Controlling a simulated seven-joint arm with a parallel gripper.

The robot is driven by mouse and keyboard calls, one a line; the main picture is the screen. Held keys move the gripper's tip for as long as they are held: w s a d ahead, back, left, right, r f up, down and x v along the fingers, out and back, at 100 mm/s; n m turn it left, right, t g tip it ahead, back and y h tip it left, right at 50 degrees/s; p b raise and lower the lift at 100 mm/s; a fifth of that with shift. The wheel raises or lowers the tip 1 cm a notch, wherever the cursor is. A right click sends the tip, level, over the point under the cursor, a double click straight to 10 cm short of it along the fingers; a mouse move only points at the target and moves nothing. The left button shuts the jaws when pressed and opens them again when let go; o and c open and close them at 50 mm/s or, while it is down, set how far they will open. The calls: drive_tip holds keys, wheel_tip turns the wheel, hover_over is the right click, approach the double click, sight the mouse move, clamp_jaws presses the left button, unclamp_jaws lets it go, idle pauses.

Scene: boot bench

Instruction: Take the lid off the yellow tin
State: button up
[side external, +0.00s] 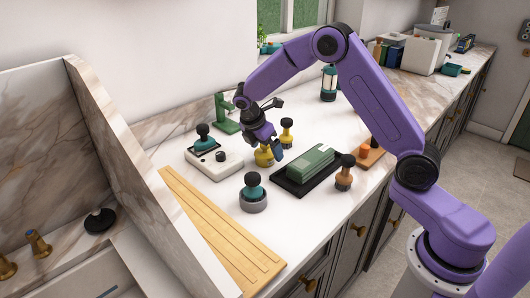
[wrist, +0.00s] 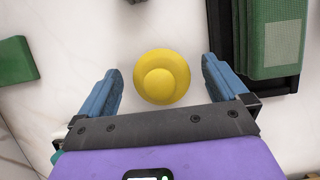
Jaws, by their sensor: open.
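The yellow tin (side external: 264,157) stands on the white worktop beneath my gripper, partly hidden by it in the side view. In the wrist view the yellow tin (wrist: 162,77) is seen from above as a round yellow top with a smaller raised yellow disc in its middle. I cannot make out the seam between lid and body. My gripper (side external: 267,148) is open, with its blue fingers pointing down. In the wrist view my gripper (wrist: 161,72) has one finger on either side of the tin, with gaps between, and holds nothing.
A green box (side external: 311,159) in a black tray (side external: 293,188) stands right of the tin. A yellow piece with a dark knob (side external: 287,128) stands behind.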

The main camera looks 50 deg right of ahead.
drive_tip(key=c, duration=1.1)
drive_tip(key=shift+r, duration=0.2)
